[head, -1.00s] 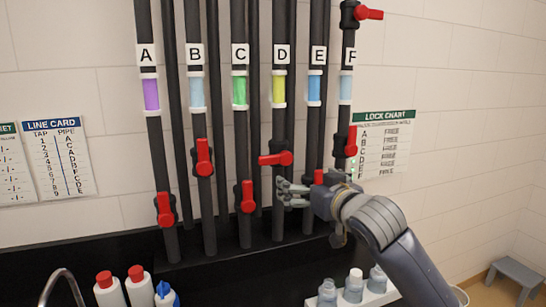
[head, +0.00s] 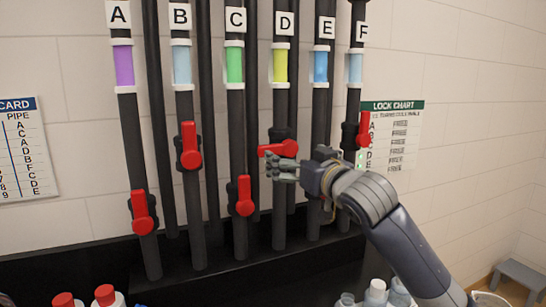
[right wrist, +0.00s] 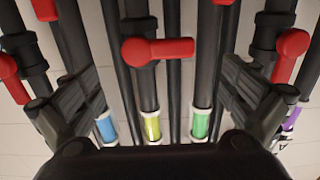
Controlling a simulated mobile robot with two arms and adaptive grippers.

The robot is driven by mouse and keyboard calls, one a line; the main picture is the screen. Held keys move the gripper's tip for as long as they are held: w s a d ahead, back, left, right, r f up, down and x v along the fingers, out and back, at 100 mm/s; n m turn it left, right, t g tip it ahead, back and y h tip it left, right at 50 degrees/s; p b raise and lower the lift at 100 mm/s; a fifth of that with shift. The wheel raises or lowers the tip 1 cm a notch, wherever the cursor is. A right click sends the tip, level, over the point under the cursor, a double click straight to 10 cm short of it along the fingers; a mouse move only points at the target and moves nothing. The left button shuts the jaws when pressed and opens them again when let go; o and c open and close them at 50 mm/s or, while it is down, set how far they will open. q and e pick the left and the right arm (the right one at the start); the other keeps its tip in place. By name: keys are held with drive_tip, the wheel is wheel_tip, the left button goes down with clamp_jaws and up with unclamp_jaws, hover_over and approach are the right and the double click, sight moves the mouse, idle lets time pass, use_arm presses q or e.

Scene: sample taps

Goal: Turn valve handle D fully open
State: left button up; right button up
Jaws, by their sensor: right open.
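Valve handle D (head: 278,149) is a red lever on the dark pipe with the yellow window (head: 280,66) under label D (head: 284,23). The lever lies crosswise to the pipe, its free end pointing left in the head view. In the right wrist view, handle D (right wrist: 158,50) also lies crosswise, its free end pointing right. My right gripper (head: 270,166) is open and empty, just below handle D in the head view. In the right wrist view its fingers (right wrist: 158,80) stand wide apart to either side of pipe D. Contact with the handle is not visible. My left gripper is out of view.
Red handles A (head: 143,212), B (head: 189,146), C (head: 244,196) and F (head: 364,130) are near their pipes. Handle E is hidden behind my right gripper in the head view. Bottles (head: 105,295) stand at the bottom. A lock chart (head: 391,137) hangs at right.

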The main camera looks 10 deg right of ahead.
sight(278, 147)
drive_tip(key=w+p, duration=0.1)
drive_tip(key=w, duration=0.2)
drive_tip(key=w+a+p, duration=0.1)
drive_tip(key=w, duration=0.2)
drive_tip(key=w+a+p, duration=0.1)
drive_tip(key=w+p, duration=0.1)
drive_tip(key=w, duration=0.1)
drive_tip(key=shift+w+r, duration=0.2)
drive_tip(key=shift+w+f, duration=0.1)
drive_tip(key=shift+w, duration=0.3)
drive_tip(key=shift+s, duration=0.1)
drive_tip(key=c, duration=1.3)
